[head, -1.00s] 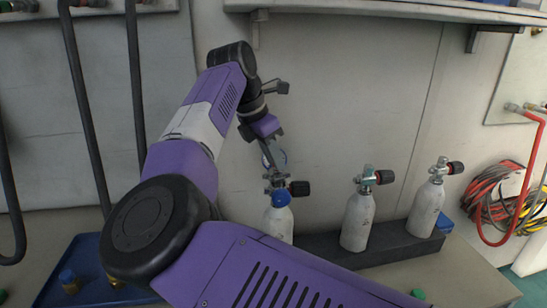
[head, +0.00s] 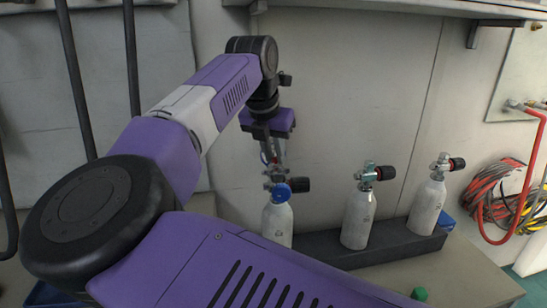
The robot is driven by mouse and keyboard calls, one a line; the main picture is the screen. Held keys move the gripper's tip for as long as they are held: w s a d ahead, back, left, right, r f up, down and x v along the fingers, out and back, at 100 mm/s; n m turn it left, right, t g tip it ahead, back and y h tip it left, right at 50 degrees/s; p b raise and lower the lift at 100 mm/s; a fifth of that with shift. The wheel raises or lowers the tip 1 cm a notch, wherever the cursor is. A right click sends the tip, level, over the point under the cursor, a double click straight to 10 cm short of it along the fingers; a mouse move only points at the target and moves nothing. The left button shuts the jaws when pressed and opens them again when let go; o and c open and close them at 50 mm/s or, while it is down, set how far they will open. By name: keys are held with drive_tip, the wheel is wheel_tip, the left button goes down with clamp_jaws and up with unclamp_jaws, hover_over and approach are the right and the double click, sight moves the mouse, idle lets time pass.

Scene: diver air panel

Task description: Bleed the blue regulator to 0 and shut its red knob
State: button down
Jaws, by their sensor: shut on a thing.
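The left white cylinder (head: 277,226) stands upright, with a blue round fitting (head: 281,192) at its neck and a black knob (head: 298,185) to the right of its metal valve. I cannot make out red on this knob. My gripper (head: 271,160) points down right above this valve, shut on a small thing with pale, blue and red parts. The fingers hide much of it, and I cannot tell whether it touches the valve. No gauge reading is legible.
Two more white cylinders, one in the middle (head: 358,221) and one at right (head: 427,208), have black knobs with red ends. A dark rack (head: 385,246) runs along the bench by the wall. A shelf (head: 400,10) hangs above. Red hose (head: 483,220) is at right.

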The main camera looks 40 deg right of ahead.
drive_tip(key=n+b, duration=0.1)
drive_tip(key=n, duration=0.1)
drive_tip(key=n+t+b, duration=0.1)
drive_tip(key=n+b, duration=0.1)
drive_tip(key=shift+s+d+f+n+t+y, duration=0.1)
drive_tip(key=shift+s+f+n+t+y, duration=0.1)
drive_tip(key=shift+n+t+y, duration=0.15)
drive_tip(key=n+b, duration=0.1)
drive_tip(key=n, duration=0.1)
drive_tip(key=n+y+b, duration=0.1)
drive_tip(key=b, duration=0.1)
drive_tip(key=shift+d+n+t+y, duration=0.15)
drive_tip(key=shift+n+t+y, duration=0.1)
drive_tip(key=shift+n+t, duration=0.1)
drive_tip(key=n+y+b, duration=0.1)
drive_tip(key=n+b, duration=0.1)
drive_tip(key=n, duration=0.1)
drive_tip(key=shift+s+d+r+t, duration=0.1)
drive_tip(key=shift+d+t, duration=0.05)
drive_tip(key=shift+t, duration=0.15)
drive_tip(key=shift+d+r+n+y+b, duration=0.1)
drive_tip(key=shift+n+y+b, duration=0.7)
drive_tip(key=shift+n, duration=1)
drive_tip(key=c, duration=1.6)
unclamp_jaws()
drive_tip(key=shift+r, duration=0.1)
